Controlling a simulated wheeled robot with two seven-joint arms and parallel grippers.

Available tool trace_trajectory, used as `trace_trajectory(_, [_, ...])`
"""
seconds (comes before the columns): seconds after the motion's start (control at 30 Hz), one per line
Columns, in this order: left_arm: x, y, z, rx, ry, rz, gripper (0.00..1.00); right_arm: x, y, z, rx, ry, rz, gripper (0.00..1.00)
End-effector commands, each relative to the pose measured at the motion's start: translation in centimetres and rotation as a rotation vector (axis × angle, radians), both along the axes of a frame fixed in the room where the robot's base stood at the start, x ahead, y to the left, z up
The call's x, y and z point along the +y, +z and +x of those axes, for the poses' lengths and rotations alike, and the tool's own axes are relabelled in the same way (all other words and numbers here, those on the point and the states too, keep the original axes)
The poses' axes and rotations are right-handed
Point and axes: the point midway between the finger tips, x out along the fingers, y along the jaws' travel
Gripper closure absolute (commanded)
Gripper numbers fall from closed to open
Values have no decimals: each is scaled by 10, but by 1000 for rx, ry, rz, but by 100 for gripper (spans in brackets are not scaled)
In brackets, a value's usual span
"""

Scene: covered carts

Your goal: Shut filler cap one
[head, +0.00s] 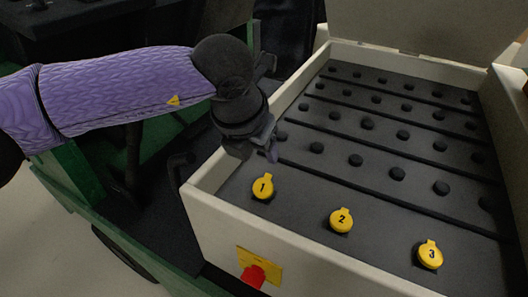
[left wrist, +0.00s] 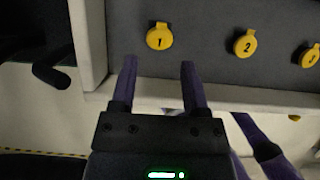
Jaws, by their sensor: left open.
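Filler cap one (head: 263,186) is a round yellow cap with a black 1, at the near left of the cart's dark panel. I cannot tell whether it is fully seated. My left gripper (head: 272,151) is above the panel by the cart's left wall, just behind cap one in the head view. In the left wrist view, its two purple fingers (left wrist: 158,65) are apart and empty, and cap one (left wrist: 159,37) shows just beyond their tips, between their lines. My right gripper is not clearly seen.
Yellow caps two (head: 341,219) and three (head: 430,254) stand to the right in the same row. Several black knobs fill the panel behind. Pale cart walls (head: 300,262) border it, and a raised lid (head: 425,30) stands at the back. A red knob (head: 253,276) sits on the front.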

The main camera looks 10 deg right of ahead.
Motion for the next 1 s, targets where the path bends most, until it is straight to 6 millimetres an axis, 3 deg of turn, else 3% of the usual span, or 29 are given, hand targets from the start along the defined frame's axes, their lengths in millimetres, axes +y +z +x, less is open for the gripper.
trace_trajectory(0.2, [-10,-51,15,7,2,0,41,0,-20,-6,22,-3,-2,51])
trace_trajectory(0.4, [-18,-84,27,5,2,-1,41,0,-32,-9,32,-3,-4,51])
trace_trajectory(0.73, [-20,-88,30,2,1,-3,41,0,-33,-9,32,-3,-3,51])
trace_trajectory(0.77, [-20,-88,30,2,1,-3,43,0,-33,-9,31,-3,-2,51])
trace_trajectory(1.0, [-20,-88,30,2,2,-3,94,0,-33,-9,31,-3,-2,51])
